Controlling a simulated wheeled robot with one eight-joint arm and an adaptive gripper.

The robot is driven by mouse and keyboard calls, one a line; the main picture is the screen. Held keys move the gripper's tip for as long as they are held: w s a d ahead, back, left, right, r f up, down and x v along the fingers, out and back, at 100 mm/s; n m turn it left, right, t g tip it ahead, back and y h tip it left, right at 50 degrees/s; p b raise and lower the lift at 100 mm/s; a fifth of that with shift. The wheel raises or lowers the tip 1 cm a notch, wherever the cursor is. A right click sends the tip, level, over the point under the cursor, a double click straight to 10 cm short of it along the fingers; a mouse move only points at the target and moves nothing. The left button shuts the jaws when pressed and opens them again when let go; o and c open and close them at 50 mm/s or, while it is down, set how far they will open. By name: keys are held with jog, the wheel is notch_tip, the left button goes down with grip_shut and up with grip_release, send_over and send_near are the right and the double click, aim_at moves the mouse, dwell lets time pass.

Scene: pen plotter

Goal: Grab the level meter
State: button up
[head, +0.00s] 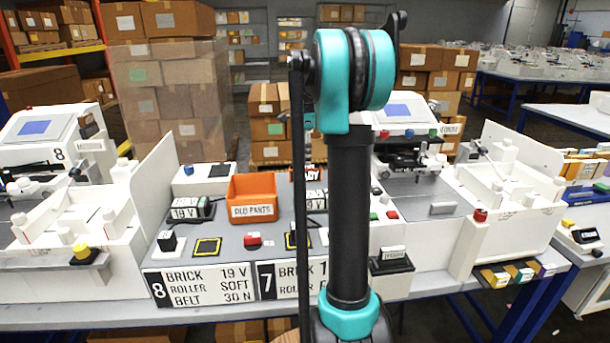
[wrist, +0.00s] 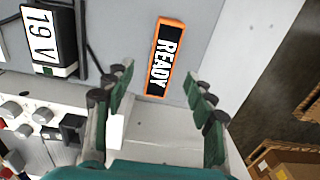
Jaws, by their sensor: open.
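No object in view is clearly marked as a level meter, and I cannot tell which one it is. My gripper (wrist: 158,80) is open in the wrist view, with its dark green fingers apart. An orange-framed black block marked READY (wrist: 166,58) shows between and beyond the fingertips, not gripped. A white box marked 19 V (wrist: 46,36) lies at the upper left. In the head view my arm hides the gripper and most of the READY block (head: 306,173). One 19 V box (head: 186,211) stands on the left of the bench; another (head: 315,199) is beside my arm.
An orange bin marked OLD PARTS (head: 252,199) stands on the grey bench. A red button (head: 253,240) sits in front of it. White machines flank the bench; a yellow knob (head: 82,251) is at the left. In the wrist view, cardboard boxes (wrist: 285,163) lie beyond the bench edge.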

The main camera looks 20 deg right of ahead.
aim_at(305, 168)
jog(key=shift+w+a+f, duration=0.1)
jog(key=shift+w+f, duration=0.05)
jog(key=shift+f, duration=2.75)
jog(key=shift+c, duration=0.3)
grip_shut()
